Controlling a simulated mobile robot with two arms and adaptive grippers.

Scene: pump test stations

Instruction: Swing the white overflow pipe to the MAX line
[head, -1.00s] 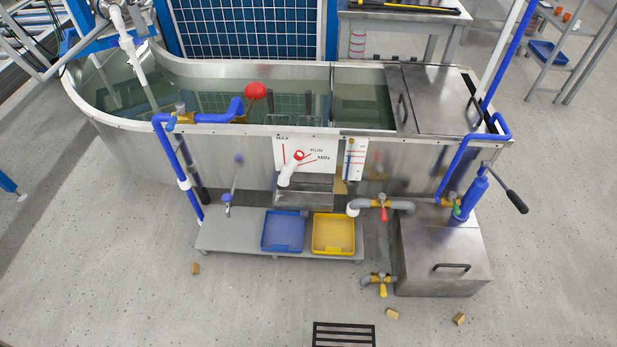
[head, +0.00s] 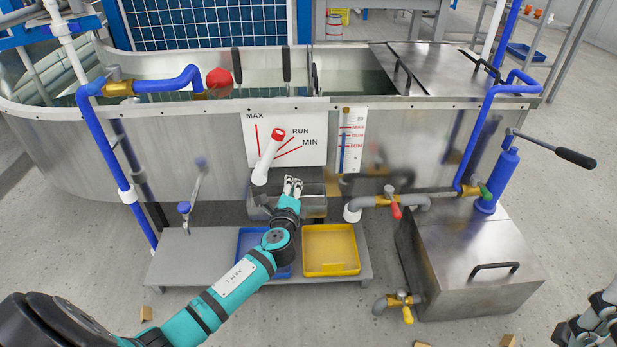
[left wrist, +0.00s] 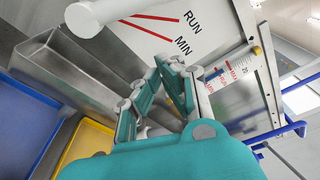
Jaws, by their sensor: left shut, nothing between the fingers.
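The white overflow pipe (head: 268,160) stands in front of the white marked board (head: 313,155) on the tank wall. It leans up and to the right, its red-rimmed end between the MAX line and the RUN line. My left gripper (head: 292,183) is shut and empty, just right of the pipe's lower end and apart from it, over the metal trough (head: 314,203). In the left wrist view the shut fingertips (left wrist: 170,62) are below the MIN line, and part of the pipe (left wrist: 97,16) shows at the top left. The pipe's red end is outside that view.
A level gauge (head: 351,140) is right of the board. A blue tray (head: 250,243) and a yellow tray (head: 331,271) sit on the low shelf (head: 190,262). A red-handled valve (head: 392,202) is to the right. Part of my right gripper (head: 597,318) shows at the lower right edge.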

